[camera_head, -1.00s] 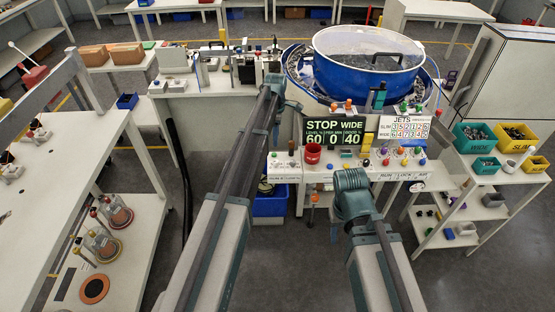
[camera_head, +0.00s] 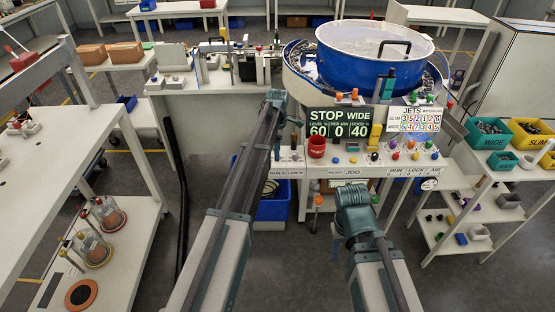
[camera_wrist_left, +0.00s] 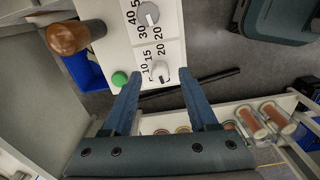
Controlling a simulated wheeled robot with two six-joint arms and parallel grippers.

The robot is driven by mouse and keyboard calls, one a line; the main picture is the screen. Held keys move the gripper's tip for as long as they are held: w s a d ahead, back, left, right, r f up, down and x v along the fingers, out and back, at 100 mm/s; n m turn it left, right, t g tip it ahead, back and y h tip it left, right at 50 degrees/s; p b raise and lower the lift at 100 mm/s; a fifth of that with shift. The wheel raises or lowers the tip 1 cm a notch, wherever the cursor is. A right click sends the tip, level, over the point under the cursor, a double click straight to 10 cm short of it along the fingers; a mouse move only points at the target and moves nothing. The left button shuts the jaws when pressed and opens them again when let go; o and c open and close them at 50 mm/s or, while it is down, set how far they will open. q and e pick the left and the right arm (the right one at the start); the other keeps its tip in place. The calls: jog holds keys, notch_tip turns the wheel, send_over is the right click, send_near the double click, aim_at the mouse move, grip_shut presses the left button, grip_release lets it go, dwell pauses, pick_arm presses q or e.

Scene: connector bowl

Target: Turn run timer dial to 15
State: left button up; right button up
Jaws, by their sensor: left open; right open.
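The dial with 10, 15 and 20 printed beside it (camera_wrist_left: 158,74) is a pale knob on a white panel in the left wrist view. My left gripper (camera_wrist_left: 162,66) is open, with its two blue fingers on either side of that dial in the picture. I cannot tell whether they touch it, nor exactly which mark it points to. In the head view my left arm reaches over the panel (camera_head: 290,172) marked RUN, left of the display; its fingers are hard to make out. My right arm's wrist (camera_head: 352,205) stands in front of the panel's middle, its fingers mostly hidden.
A second dial (camera_wrist_left: 148,14) with 30 and 40 lies beyond the first. A blue bowl (camera_head: 374,60) rises behind.

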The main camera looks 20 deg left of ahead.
pick_arm(q)
jog(key=shift+f, duration=0.55)
pick_arm(e)
jog(key=shift+f, duration=0.5)
pick_arm(q)
jog(key=shift+r, duration=0.1)
grip_shut()
